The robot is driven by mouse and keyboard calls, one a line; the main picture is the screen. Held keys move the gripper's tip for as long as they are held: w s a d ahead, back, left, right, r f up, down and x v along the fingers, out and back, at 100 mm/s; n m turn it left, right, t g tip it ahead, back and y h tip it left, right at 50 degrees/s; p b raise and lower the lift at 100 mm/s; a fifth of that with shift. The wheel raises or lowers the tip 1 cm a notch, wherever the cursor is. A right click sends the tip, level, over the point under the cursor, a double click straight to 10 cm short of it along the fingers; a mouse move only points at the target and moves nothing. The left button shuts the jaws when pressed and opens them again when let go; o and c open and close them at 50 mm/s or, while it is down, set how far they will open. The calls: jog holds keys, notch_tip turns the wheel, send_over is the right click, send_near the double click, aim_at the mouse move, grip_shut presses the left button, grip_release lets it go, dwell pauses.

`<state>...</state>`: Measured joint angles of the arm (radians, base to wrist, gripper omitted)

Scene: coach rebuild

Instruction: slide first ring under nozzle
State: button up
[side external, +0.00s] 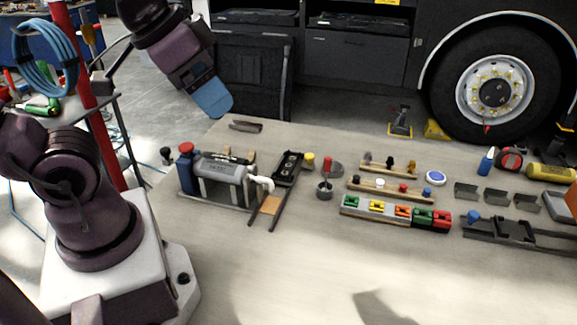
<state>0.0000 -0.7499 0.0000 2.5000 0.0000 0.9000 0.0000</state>
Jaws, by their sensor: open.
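A grey tank (222,172) with a white spout-like nozzle (262,182) stands at the left of the table. Below and right of the nozzle, two dark rails (282,210) run toward the front with an orange pad (271,205) between them. A black carrier (287,168) sits at the far end of the rails, behind and right of the nozzle. Small round shapes show on it, but I cannot tell whether they are rings. My gripper (213,100), with a blue end part, is high above the table's far left edge, open, away from the carrier. Its fingertips are not clear.
A red-topped blue bottle (186,167) stands left of the tank. A dark cup (324,190) and yellow cap (309,161) are right of the carrier. Racks of small parts (390,190) and a row of coloured blocks (395,213) stand further right. The table's front is clear.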

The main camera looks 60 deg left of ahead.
jog(key=shift+a+f, duration=0.15)
jog(key=shift+f, duration=0.05)
jog(key=c, duration=0.4)
jog(key=m+g, duration=0.6)
jog(key=m, duration=0.3)
send_over(309, 155)
notch_tip(309, 155, down, 20)
notch_tip(309, 155, down, 12)
jog(key=shift+w+r, duration=0.1)
jog(key=shift+r, duration=0.1)
jog(key=shift+c, duration=0.6)
